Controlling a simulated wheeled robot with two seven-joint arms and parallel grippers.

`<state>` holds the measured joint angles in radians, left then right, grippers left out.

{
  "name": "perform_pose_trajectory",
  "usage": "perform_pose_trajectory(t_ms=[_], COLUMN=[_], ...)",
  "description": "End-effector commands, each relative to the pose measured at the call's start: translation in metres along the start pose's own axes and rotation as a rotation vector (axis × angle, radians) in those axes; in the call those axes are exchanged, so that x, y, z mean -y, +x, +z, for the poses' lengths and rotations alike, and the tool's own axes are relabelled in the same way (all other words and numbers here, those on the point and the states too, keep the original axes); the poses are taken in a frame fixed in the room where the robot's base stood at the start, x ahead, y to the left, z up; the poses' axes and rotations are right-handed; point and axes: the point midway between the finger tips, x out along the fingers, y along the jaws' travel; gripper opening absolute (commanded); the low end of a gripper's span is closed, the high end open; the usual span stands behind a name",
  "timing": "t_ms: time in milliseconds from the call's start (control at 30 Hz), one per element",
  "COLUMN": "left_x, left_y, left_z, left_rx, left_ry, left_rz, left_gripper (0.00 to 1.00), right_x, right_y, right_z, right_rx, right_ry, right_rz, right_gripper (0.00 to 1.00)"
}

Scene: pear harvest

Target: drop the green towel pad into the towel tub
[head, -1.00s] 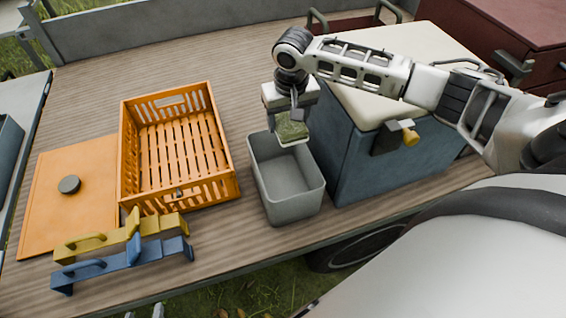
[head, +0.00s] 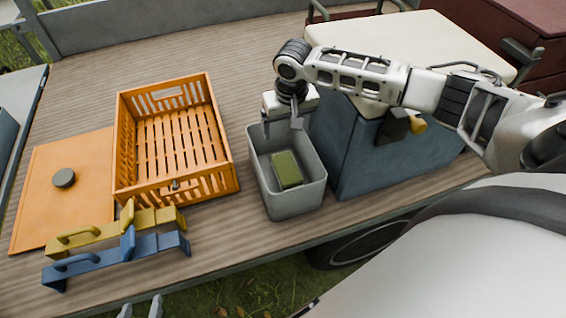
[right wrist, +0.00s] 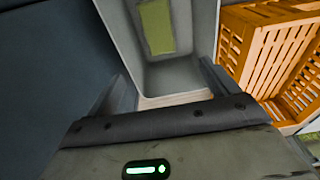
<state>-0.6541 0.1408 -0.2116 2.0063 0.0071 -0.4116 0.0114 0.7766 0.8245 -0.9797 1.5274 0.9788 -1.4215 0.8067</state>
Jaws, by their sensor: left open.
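The green towel pad (head: 286,170) is inside the grey towel tub (head: 312,185). I cannot tell whether it lies fully flat on the tub's floor. The right wrist view also shows the pad (right wrist: 157,27) within the tub's walls (right wrist: 200,30). My right gripper (head: 283,126) is open and empty above the tub's back rim, apart from the pad. Its spread fingers (right wrist: 165,88) show in the right wrist view. My left gripper (head: 141,309) shows only its fingertips at the bottom edge, open and empty, well away from the tub.
An orange slatted crate (head: 178,188) stands left of the tub. A blue cooler box (head: 355,160) with a cream lid is close on its right. An orange board (head: 60,205) and yellow and blue handled tools (head: 115,262) lie at the left.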

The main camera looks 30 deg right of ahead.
Motion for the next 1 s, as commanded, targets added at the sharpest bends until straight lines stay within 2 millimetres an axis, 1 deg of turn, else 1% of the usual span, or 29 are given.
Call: perform_pose_trajectory(t_ms=[233, 367, 467, 700, 800, 900, 1000], left_x=[0.001, 0.001, 0.002, 0.002, 0.002, 0.002, 0.002], left_y=[0.000, 0.000, -0.001, -0.001, -0.001, -0.001, -0.002], left_z=[0.003, 0.003, 0.004, 0.005, 0.005, 0.004, 0.004], left_rx=[0.005, 0.007, 0.009, 0.012, 0.012, 0.012, 0.011], left_ry=[0.001, 0.001, 0.001, 0.001, 0.001, 0.002, 0.002], left_rz=[-0.002, -0.003, -0.003, -0.004, -0.005, -0.005, -0.005], left_gripper=[0.45, 0.45, 0.45, 0.45, 0.45, 0.45, 0.45], right_x=[0.000, 0.000, 0.000, 0.000, 0.000, 0.000, 0.000], right_y=[-0.003, -0.017, -0.037, -0.097, -0.119, -0.137, -0.149], right_z=[0.000, -0.001, -0.001, -0.001, -0.001, -0.001, 0.000], right_rx=[0.000, -0.002, -0.005, -0.005, -0.004, -0.004, -0.001], right_ry=[0.000, 0.000, 0.000, 0.000, -0.001, -0.001, 0.000], right_rz=[0.000, -0.001, -0.001, -0.002, -0.002, -0.001, -0.001], right_gripper=[0.87, 0.87, 0.87, 0.87, 0.87, 0.87, 0.87])
